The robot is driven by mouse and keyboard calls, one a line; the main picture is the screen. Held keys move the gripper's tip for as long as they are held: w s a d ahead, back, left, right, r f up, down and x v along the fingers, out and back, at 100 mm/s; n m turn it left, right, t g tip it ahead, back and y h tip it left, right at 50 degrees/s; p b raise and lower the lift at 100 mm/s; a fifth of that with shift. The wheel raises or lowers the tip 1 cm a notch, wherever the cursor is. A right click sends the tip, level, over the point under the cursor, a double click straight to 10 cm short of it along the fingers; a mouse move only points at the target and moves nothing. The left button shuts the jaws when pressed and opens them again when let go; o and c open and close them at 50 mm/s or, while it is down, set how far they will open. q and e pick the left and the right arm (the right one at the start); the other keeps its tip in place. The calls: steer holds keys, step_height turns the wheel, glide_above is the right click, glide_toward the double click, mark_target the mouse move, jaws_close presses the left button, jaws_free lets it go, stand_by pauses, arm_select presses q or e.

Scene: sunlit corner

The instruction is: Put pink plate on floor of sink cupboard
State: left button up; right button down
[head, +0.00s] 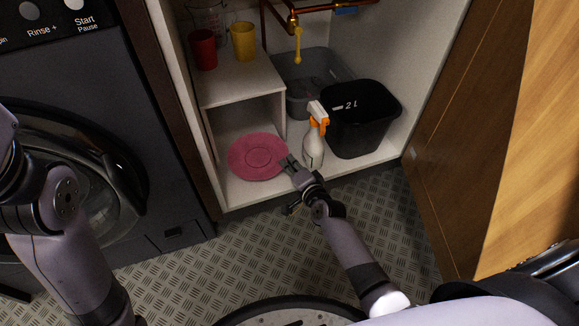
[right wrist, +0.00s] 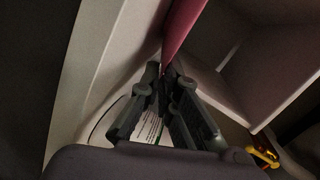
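The pink plate (head: 258,157) is inside the sink cupboard, over the front left part of its floor (head: 240,193) and below the small shelf. It looks about level; I cannot tell whether it touches the floor. My right gripper (head: 288,163) is at the plate's right edge. In the right wrist view the plate (right wrist: 183,28) shows as a thin pink band, and the tips of my right gripper (right wrist: 164,76) close on its rim. My left arm shows at the left of the head view, but its gripper is out of frame.
A white spray bottle (head: 314,145) stands just right of my right gripper. A black bin (head: 362,118) and a grey tub (head: 300,100) are behind. A red cup (head: 203,50) and yellow cup (head: 243,42) stand on the shelf (head: 240,85). The wooden door (head: 470,130) is open at right.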

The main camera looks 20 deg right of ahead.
steer(key=c, duration=2.1)
jaws_free()
steer(key=shift+s, duration=0.1)
